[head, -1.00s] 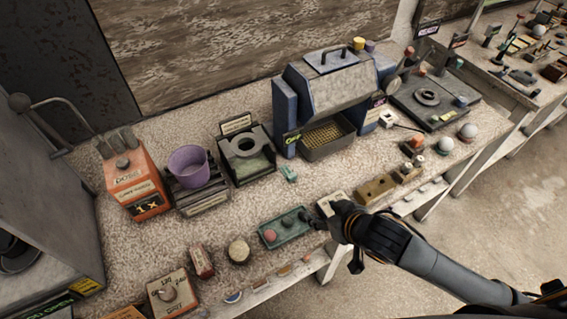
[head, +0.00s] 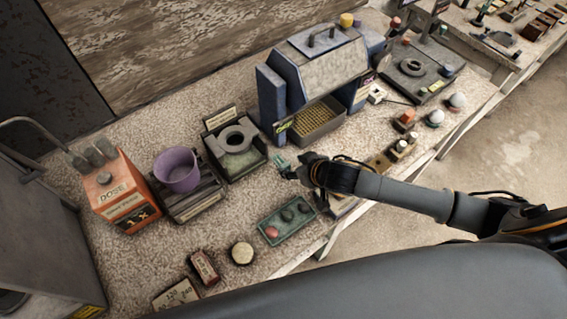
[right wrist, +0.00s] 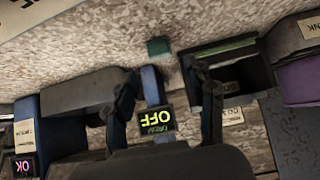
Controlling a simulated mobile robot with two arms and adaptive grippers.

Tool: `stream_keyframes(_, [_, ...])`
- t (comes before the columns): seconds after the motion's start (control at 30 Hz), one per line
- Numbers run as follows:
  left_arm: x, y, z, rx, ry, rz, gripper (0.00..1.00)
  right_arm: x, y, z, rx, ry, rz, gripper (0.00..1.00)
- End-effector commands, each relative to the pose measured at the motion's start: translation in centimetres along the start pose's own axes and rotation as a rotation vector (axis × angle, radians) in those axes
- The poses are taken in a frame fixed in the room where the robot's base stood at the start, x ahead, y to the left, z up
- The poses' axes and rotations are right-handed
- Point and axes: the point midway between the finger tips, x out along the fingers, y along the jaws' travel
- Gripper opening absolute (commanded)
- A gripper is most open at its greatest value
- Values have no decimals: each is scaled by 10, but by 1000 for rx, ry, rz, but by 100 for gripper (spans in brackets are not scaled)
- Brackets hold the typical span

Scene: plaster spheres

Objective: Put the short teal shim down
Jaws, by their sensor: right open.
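The short teal shim (head: 280,160) stands on the speckled bench, between the grey ring fixture and the blue machine. It shows in the right wrist view as a small teal block (right wrist: 158,47), resting on the bench just beyond the fingertips. My right gripper (head: 293,171) reaches in from the right, its fingertips close by the shim and partly overlapping it in the head view. In the right wrist view the fingers (right wrist: 160,75) are spread apart with nothing between them. Whether a finger touches the shim cannot be told. My left gripper is not in view.
The grey ring fixture (head: 235,138) and the blue machine (head: 318,62) with its tray (head: 318,128) stand behind. A green tray (head: 291,232) with a red ball lies in front. A purple cup (head: 177,170) stands left.

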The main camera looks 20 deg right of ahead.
Motion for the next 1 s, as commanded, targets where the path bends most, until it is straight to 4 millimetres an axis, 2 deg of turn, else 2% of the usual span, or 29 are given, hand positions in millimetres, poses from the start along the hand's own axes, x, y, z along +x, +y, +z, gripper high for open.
stream_keyframes(0.03, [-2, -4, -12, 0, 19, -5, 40, 2, 0, 0, 0, -1, 0, 55])
stream_keyframes(0.17, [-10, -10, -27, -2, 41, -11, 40, 15, -1, -2, -1, -1, 1, 55])
stream_keyframes(0.43, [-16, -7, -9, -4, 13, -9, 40, 47, -1, 0, 1, -1, 1, 55])
stream_keyframes(0.73, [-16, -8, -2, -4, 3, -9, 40, 52, -1, 1, 0, -2, 0, 55])
stream_keyframes(0.77, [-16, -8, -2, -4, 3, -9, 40, 52, -1, 1, 0, -2, 0, 53])
stream_keyframes(0.93, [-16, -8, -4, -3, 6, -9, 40, 52, -1, 1, 0, -2, 0, 18])
stream_keyframes(0.97, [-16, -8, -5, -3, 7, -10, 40, 52, -1, 1, 0, -2, 0, 13])
stream_keyframes(1.0, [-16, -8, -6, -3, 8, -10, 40, 52, -1, 1, 0, -2, 0, 13])
